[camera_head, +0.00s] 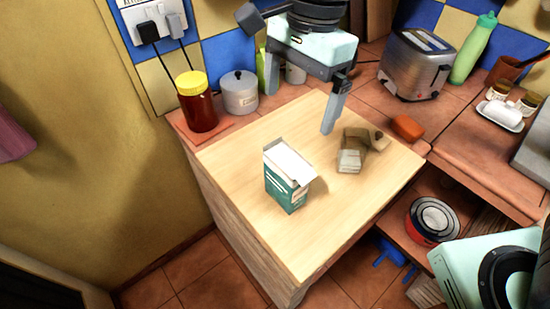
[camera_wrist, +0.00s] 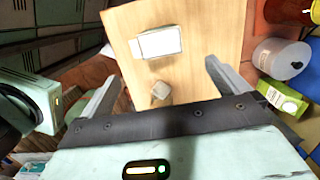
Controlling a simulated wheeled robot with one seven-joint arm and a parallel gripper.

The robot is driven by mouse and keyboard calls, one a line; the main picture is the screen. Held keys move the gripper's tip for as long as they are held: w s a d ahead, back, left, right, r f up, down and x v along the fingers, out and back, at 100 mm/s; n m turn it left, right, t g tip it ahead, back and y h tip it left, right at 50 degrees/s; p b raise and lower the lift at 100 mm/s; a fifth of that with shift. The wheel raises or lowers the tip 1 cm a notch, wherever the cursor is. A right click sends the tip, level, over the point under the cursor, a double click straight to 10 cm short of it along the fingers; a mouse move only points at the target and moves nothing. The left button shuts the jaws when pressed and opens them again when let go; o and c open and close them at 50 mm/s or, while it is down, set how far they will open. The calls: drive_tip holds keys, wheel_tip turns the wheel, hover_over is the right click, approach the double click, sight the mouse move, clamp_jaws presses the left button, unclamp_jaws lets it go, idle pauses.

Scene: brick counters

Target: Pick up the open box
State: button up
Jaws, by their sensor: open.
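The open box (camera_head: 287,190) is a teal and white carton standing upright on the pale wooden board, with its white top flaps raised. In the wrist view the box (camera_wrist: 158,43) shows from above as a white rectangle beyond the fingertips. My gripper (camera_head: 300,108) is open and empty, above the back of the board, behind and above the box. In the wrist view my gripper (camera_wrist: 160,60) has its fingers spread wide. They do not touch the box.
A small grey-brown item (camera_head: 350,158) lies right of the box. An orange-brown lump (camera_head: 407,127) lies beyond the board's right edge. A red jar (camera_head: 198,108) with a yellow lid and a grey pot (camera_head: 239,93) stand behind left. A toaster (camera_head: 417,65) stands behind right. The board's front is clear.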

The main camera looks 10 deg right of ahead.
sight(286, 158)
drive_tip(key=f, duration=0.4)
drive_tip(key=a+f, duration=0.1)
drive_tip(key=f, duration=0.6)
drive_tip(key=shift+s+a+f+p, duration=0.1)
drive_tip(key=shift+a+f+p, duration=0.05)
drive_tip(key=shift+f+p, duration=0.2)
drive_tip(key=shift+s+a+f, duration=0.1)
drive_tip(key=shift+s+f, duration=0.15)
drive_tip(key=shift+f, duration=1.1)
drive_tip(key=shift+s+f, duration=0.2)
drive_tip(key=shift+f, duration=1.15)
drive_tip(key=c, duration=1.3)
wheel_tip(286, 158, up, 10)
drive_tip(key=shift+r, duration=0.1)
